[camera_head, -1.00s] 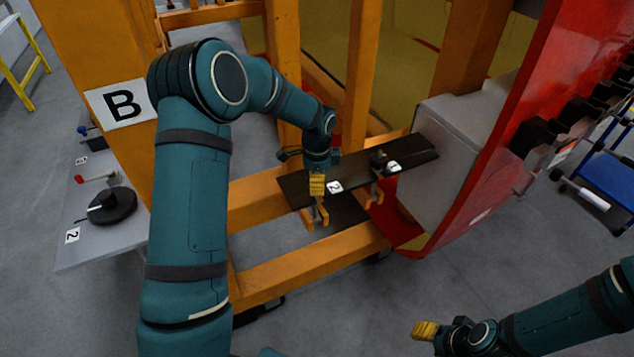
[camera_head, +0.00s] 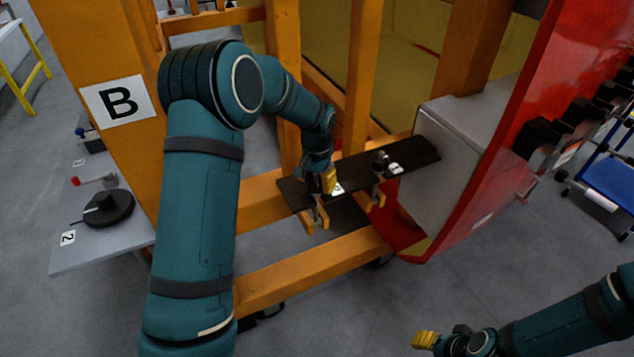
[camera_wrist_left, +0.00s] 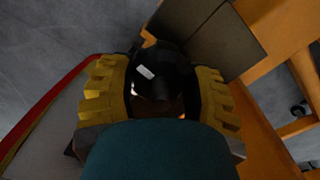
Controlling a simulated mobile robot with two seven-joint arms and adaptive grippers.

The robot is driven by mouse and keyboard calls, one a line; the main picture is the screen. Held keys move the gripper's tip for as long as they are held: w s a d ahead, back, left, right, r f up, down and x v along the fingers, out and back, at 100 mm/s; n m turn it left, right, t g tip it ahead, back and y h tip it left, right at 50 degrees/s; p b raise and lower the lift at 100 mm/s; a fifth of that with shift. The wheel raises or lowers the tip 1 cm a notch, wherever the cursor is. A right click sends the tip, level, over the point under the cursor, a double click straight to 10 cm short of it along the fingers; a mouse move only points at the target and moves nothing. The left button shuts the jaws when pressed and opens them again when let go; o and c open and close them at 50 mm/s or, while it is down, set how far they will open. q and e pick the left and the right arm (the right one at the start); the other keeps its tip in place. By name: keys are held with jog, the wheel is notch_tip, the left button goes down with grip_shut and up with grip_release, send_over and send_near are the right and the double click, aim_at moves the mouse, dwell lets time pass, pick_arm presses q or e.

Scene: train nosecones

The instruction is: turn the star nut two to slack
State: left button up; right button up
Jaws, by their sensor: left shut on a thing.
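My left gripper (camera_head: 329,182) reaches down to the dark plate (camera_head: 355,174) on the orange frame, over the white label "2" (camera_head: 338,189), which it partly covers. In the left wrist view a black rounded knob with a white mark, the star nut two (camera_wrist_left: 165,72), sits between the yellow fingers of the left gripper (camera_wrist_left: 158,95). The gripper is shut on it. The head view hides this nut behind the gripper. A second dark star nut (camera_head: 379,160) stands farther right beside another white label (camera_head: 395,169). My right gripper (camera_head: 425,341) hangs at the lower right, away from the plate.
Orange beams (camera_head: 364,80) stand close behind the plate. A grey box (camera_head: 447,140) and a red panel (camera_head: 500,160) close off its right end. Orange clamp hooks (camera_head: 318,220) hang below the plate. A grey side table (camera_head: 105,245) with a black disc (camera_head: 109,208) stands at left.

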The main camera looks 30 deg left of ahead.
pick_arm(q)
jog(key=n, duration=0.5)
jog(key=shift+r+n, duration=0.1)
jog(key=shift+n, duration=0.2)
jog(key=n, duration=0.4)
jog(key=shift+a+n+p, duration=0.15)
jog(key=shift+n+p, duration=0.15)
jog(key=shift+p, duration=0.05)
jog(key=n+p, duration=0.1)
jog(key=n, duration=0.3)
jog(key=shift+n, duration=0.3)
jog(key=n+p, duration=0.2)
jog(key=n, duration=0.2)
jog(key=shift+s+a+n, duration=0.1)
jog(key=shift+n, duration=0.6)
jog(key=o, duration=1.2)
jog(key=shift+s, duration=0.1)
